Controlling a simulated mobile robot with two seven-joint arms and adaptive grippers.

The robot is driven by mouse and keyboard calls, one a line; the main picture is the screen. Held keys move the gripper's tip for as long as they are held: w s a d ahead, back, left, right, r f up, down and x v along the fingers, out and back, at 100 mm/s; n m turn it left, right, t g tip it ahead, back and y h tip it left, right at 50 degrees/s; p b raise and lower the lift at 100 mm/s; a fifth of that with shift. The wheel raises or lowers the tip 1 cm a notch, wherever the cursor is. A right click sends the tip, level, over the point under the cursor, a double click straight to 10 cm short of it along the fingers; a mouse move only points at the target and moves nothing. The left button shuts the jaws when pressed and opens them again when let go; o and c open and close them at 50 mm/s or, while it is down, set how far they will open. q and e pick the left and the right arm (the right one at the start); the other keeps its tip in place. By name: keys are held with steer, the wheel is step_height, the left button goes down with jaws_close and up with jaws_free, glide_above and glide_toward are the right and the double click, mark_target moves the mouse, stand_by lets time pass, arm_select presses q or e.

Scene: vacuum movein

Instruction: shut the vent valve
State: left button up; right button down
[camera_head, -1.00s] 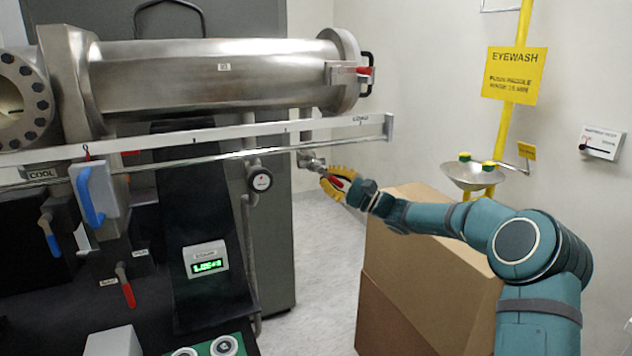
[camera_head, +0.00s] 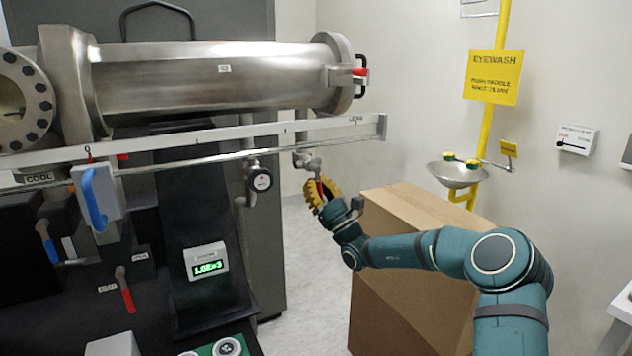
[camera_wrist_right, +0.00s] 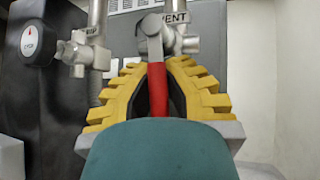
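The vent valve (camera_head: 308,162) is a small metal fitting below the rail, under the right end of the big steel cylinder. In the right wrist view its body shows under a VENT label (camera_wrist_right: 178,17). Its red lever (camera_wrist_right: 158,90) hangs down, nearly upright in that view. My right gripper (camera_head: 322,190) has yellow ribbed fingers with dark inner pads. They lie on both sides of the red lever and appear shut on it. The lever's lower end is hidden behind a teal part of my gripper. My left gripper is not in view.
A cardboard box (camera_head: 410,240) stands below my right arm. The steel cylinder (camera_head: 210,80) and white rail (camera_head: 220,133) run above and left of the valve. An eyewash bowl (camera_head: 455,174) stands at right.

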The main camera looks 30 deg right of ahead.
steer(key=shift+a+f+m+t+h+p, duration=0.15)
steer(key=shift+m+t+h+p, duration=0.3)
steer(key=shift+m+h, duration=1.05)
steer(key=shift+a+f+m+t+h+p, duration=0.15)
steer(key=shift+m+t+h+p, duration=0.3)
steer(key=shift+m+h, duration=1.05)
steer(key=shift+a+r, duration=0.1)
steer(key=shift+a, duration=0.05)
steer(key=c, duration=1.3)
jaws_free()
steer(key=shift+s+r+m, duration=0.1)
steer(key=shift+s+m, duration=0.05)
steer(key=shift+m, duration=0.15)
steer(key=o, duration=0.3)
steer(key=shift+s+r, duration=0.1)
steer(key=shift+r, duration=0.05)
steer(key=v, duration=1.2)
steer(key=shift+f, duration=0.2)
